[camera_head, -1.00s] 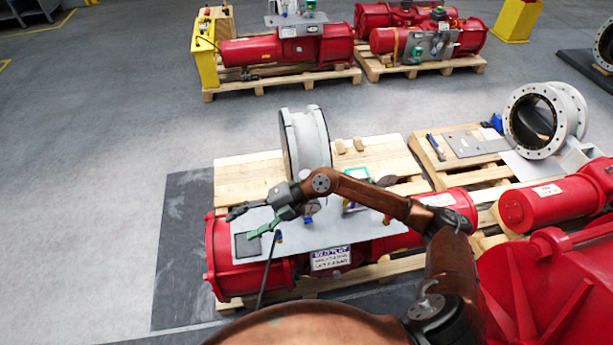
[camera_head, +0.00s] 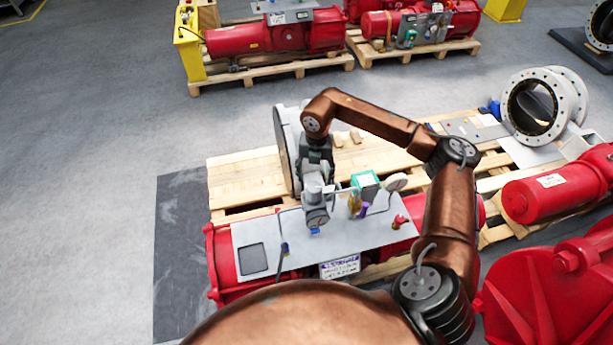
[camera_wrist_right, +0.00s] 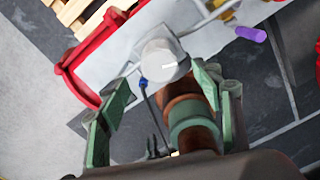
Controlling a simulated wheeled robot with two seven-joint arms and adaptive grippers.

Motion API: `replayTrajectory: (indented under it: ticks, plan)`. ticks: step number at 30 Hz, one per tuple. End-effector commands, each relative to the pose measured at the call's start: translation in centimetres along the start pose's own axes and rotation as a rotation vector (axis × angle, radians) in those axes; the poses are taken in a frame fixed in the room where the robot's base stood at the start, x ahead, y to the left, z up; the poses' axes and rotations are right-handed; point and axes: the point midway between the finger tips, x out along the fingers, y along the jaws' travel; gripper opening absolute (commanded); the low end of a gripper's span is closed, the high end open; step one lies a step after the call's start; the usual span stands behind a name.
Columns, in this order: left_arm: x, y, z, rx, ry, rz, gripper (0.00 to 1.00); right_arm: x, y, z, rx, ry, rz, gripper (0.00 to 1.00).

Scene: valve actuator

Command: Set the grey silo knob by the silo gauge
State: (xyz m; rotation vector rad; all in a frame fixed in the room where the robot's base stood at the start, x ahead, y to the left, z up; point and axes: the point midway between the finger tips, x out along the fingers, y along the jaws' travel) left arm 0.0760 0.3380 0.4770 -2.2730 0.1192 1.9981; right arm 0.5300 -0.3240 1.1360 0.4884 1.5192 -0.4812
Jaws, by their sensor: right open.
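A round grey knob (camera_wrist_right: 162,60) with a pale mark on its face shows in the right wrist view, just beyond my right fingertips. In the head view a grey fitting (camera_head: 316,208) stands on the grey plate, and my right gripper (camera_head: 316,176) is close behind it, pointing down. In the wrist view the green fingers of my right gripper (camera_wrist_right: 160,82) are spread wide, with nothing between their tips; I cannot tell whether they touch the knob. My left gripper is not in view.
The grey plate (camera_head: 262,233) lies on a red actuator (camera_head: 222,270) on a wooden pallet (camera_head: 235,172). A green-framed box (camera_head: 365,181), a purple part (camera_wrist_right: 251,34) and a red fitting (camera_head: 400,221) crowd the plate. A large flanged ring stands close behind my gripper.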

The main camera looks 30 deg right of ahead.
Motion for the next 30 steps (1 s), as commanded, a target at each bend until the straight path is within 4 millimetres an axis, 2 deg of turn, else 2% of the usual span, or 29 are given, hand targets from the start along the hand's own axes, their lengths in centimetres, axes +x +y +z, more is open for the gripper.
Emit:
replayTrajectory:
  ticks: [5, 12, 15, 18, 21, 26, 30]
  plan:
    - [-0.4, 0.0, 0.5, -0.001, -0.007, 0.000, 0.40, 1.1, -0.1, 0.1, 0.003, 0.000, -0.009, 0.60]
    - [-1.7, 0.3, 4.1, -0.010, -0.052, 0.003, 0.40, 4.8, 0.1, 0.0, -0.002, 0.001, -0.007, 0.60]
    - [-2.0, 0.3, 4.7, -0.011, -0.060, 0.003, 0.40, 6.1, 0.1, 0.0, -0.001, 0.001, -0.006, 0.60]
    - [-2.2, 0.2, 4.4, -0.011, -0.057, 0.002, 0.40, 7.0, 0.1, 0.1, 0.000, -0.001, -0.005, 0.60]
    - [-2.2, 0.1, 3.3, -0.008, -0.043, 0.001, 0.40, 7.6, 0.0, 0.1, 0.001, -0.001, -0.006, 0.60]
    - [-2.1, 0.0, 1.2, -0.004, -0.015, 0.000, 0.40, 7.8, -0.1, 0.1, 0.002, -0.002, -0.005, 0.60]
    - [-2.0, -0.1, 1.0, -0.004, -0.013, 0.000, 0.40, 7.8, -0.1, 0.1, 0.001, -0.002, -0.005, 0.57]
